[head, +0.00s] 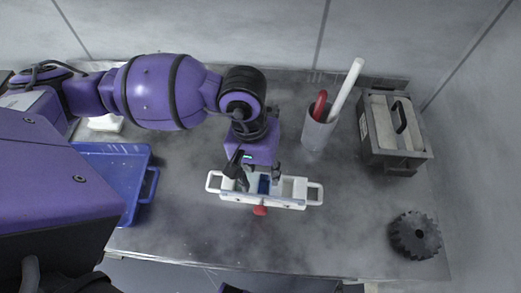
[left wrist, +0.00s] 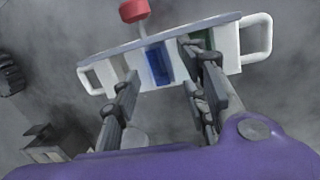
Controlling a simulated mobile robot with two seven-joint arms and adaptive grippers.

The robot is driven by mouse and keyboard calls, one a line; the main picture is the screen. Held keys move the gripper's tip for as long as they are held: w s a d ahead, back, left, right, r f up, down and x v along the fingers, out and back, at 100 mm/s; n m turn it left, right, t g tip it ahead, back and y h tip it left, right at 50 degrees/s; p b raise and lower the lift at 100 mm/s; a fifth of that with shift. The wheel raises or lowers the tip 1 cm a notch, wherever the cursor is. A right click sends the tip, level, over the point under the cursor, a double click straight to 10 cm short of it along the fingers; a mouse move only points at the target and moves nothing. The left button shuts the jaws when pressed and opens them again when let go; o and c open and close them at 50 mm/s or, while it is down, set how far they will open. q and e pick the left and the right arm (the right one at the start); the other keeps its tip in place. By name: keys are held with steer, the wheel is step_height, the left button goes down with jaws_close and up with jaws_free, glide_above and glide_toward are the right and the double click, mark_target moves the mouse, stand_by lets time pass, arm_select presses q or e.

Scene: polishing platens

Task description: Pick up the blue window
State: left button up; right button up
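The blue window (head: 264,185) stands in the middle slot of a white holder (head: 298,190) with a handle at each end. It also shows in the left wrist view (left wrist: 158,65) as a blue strip between pale parts of the holder. My left gripper (head: 258,177) is over the holder, pointing down. Its fingers are apart, one on each side of the blue window in the left wrist view (left wrist: 163,68), with nothing visibly gripped. I cannot tell whether they touch the holder. Something green (left wrist: 203,36) shows partly behind a finger. My right gripper is not clearly seen.
A red knob (head: 260,210) is on the holder's front. A blue tray (head: 135,158) lies left. A grey cup (head: 315,132) with a red item and white rod stands behind right. A metal box (head: 392,150) and dark gear (head: 415,236) are at right. The front table is clear.

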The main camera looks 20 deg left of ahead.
mark_target(263, 187)
arm_select(q)
steer(key=shift+s+d+f, duration=0.1)
steer(key=shift+s+f, duration=0.05)
steer(key=shift+f, duration=0.45)
steer(key=shift+s+d+f, duration=0.1)
steer(key=shift+f, duration=0.5)
jaws_close()
